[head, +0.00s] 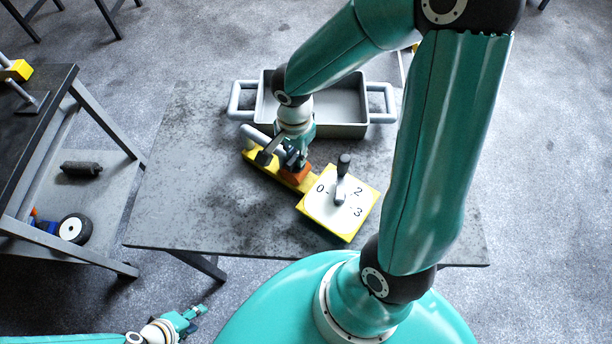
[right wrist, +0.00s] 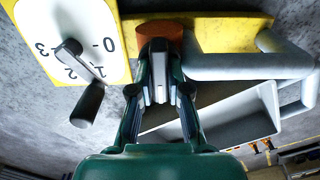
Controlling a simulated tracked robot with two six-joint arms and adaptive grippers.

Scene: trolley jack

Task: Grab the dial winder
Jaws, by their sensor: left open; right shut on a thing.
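The dial winder (head: 342,178) is a grey crank with a dark upright knob on the white numbered dial face (head: 322,205) of the yellow trolley jack (head: 350,236). In the right wrist view the winder (right wrist: 88,103) lies left of my right gripper (right wrist: 158,62), apart from it. My right gripper (head: 296,164) is shut on the orange block (head: 297,177) of the jack, between the dial and the grey bar handle; the exact contact is partly hidden by the fingers. My left gripper (head: 192,318) is open and empty, low at the left, off the table.
A grey tray with two side handles (head: 350,131) stands behind the jack on the grey table (head: 190,190). A dark side bench (head: 30,130) at the left has a shelf with a black cylinder (head: 82,168) and a wheel (head: 74,229). The table's left part is clear.

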